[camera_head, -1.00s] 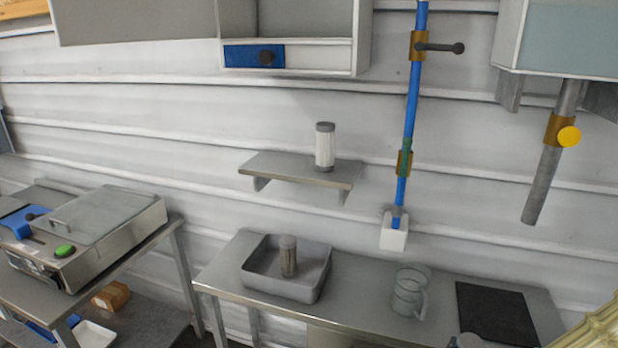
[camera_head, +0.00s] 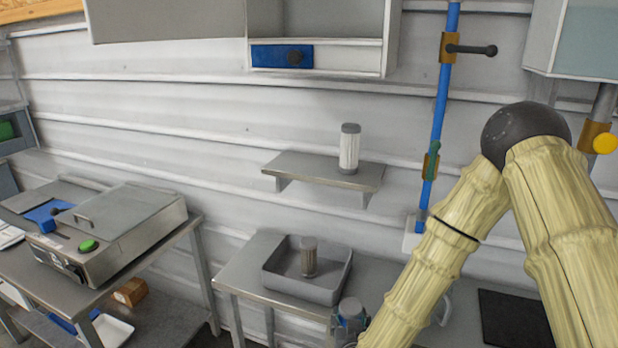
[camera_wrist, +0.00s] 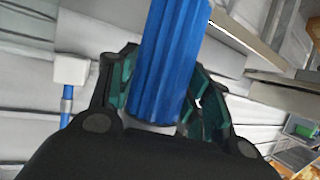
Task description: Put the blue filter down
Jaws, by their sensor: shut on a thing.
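In the wrist view the blue filter (camera_wrist: 170,55) is a ribbed blue cylinder with a pale lower end. It stands up between the two dark green-padded fingers of my gripper (camera_wrist: 160,88), which is shut on it. The filter's upper end is cut off by the frame. In the head view my pale arm fills the right side and bends down to the lower middle. The filter cannot be made out there.
A wall shelf (camera_head: 290,163) holds a white filter (camera_head: 349,148). Below, a grey tray (camera_head: 335,290) on a steel table holds a grey-brown cylinder (camera_head: 309,257). A steel machine (camera_head: 130,225) with a green button stands left. A blue pipe (camera_head: 440,100) runs down the wall.

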